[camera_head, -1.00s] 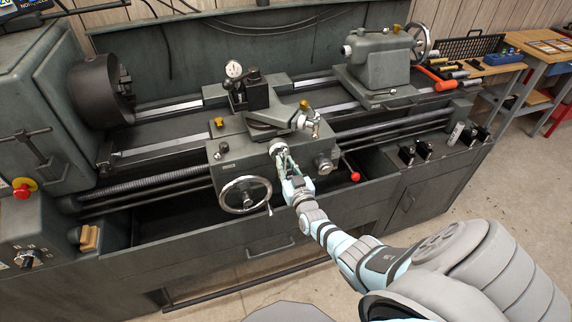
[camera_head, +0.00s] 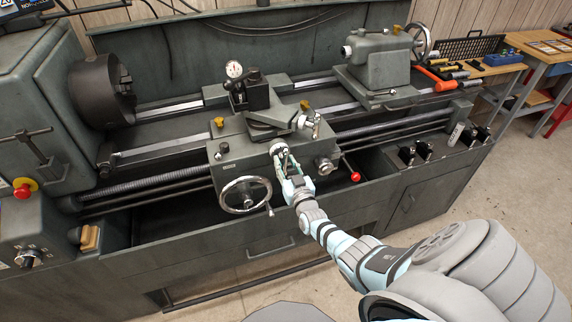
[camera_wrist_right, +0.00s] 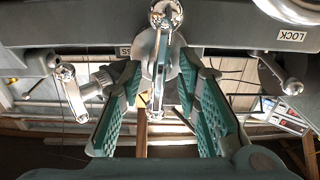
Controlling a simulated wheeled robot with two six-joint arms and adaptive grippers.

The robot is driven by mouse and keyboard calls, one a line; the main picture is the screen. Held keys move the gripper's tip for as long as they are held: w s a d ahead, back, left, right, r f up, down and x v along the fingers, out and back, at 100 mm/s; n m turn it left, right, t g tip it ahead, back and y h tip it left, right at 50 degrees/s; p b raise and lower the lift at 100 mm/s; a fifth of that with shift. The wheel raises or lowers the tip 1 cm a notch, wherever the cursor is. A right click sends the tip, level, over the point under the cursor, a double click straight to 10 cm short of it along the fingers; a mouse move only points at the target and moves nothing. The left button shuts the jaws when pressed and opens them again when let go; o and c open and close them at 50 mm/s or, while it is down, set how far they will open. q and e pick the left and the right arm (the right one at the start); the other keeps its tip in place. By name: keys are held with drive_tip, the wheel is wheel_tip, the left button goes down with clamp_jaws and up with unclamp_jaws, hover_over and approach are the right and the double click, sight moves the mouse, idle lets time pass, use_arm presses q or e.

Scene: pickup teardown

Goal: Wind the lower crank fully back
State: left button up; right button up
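The lower crank (camera_head: 279,148) is a shiny metal crank on the front of the lathe carriage. In the right wrist view its round hub (camera_wrist_right: 165,14) is at the top centre, with its handle (camera_wrist_right: 157,85) hanging down. My right gripper (camera_head: 282,158) is at this crank, partly covering it in the head view. In the right wrist view its two green fingers (camera_wrist_right: 158,68) stand apart on either side of the handle, with a visible gap on both sides. My left gripper is in neither view.
A second, upper crank (camera_head: 312,124) sits just above and to the right. A large handwheel (camera_head: 245,194) is at the carriage's lower left, and a red-knobbed lever (camera_head: 354,176) is to the right. The tailstock (camera_head: 380,62) and chuck (camera_head: 100,88) are farther off.

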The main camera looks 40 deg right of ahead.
drive_tip(key=shift+s+f, duration=0.1)
drive_tip(key=shift+s, duration=0.15)
drive_tip(key=v, duration=1.1)
drive_tip(key=shift+s+a, duration=0.2)
drive_tip(key=shift+s, duration=0.05)
